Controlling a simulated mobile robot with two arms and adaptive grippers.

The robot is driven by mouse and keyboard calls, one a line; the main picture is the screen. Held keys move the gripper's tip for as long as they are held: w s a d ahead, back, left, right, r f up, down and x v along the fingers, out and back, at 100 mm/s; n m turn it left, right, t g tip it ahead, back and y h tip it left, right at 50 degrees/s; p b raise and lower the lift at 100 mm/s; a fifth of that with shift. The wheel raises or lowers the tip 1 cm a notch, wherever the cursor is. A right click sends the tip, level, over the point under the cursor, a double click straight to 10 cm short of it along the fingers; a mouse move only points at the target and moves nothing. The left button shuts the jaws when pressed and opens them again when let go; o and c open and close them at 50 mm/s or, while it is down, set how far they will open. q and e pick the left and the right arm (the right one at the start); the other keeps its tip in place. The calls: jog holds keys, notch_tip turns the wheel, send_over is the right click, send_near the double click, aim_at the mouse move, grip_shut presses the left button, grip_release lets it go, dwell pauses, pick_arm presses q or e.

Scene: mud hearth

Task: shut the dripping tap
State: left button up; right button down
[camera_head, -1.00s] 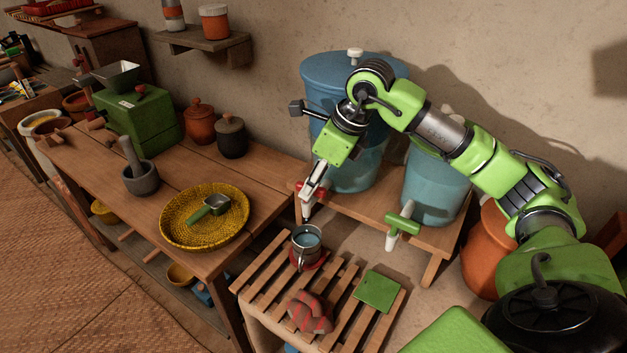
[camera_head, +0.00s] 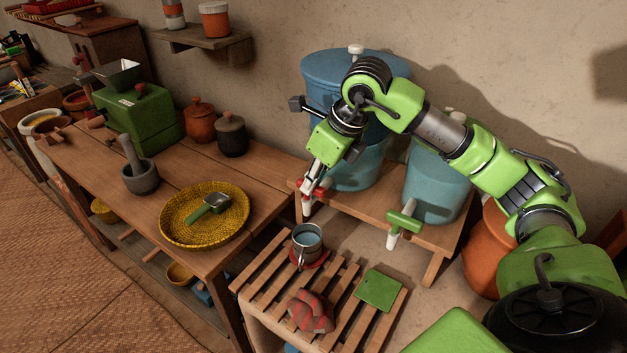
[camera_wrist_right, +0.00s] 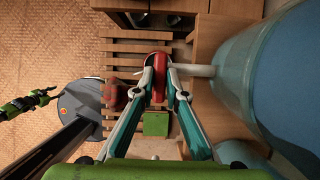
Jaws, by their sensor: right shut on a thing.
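A tall blue water drum (camera_head: 350,75) stands on a wooden bench and has a white tap with a red handle (camera_head: 325,183). My right gripper (camera_head: 312,180) reaches down to this tap from above. In the right wrist view, its fingers (camera_wrist_right: 158,82) close on the red handle (camera_wrist_right: 155,62), and the white tap stem (camera_wrist_right: 195,71) runs right to the drum. Whether water drips cannot be told. A metal cup (camera_head: 307,240) holding water stands below the tap on a red round piece (camera_head: 322,261). My left gripper does not show.
A second blue drum (camera_head: 435,185) to the right has a green-handled tap (camera_head: 404,222). The slatted stand (camera_head: 262,278) bears a red-grey cloth (camera_head: 311,311) and a green square (camera_head: 378,290). A wooden table (camera_head: 262,172) at left holds a yellow basket (camera_head: 175,232).

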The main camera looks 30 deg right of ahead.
jog(key=c, duration=2)
grip_release()
jog(key=shift+c, duration=0.2)
jog(key=v, duration=1.2)
jog(key=shift+s+f, duration=0.1)
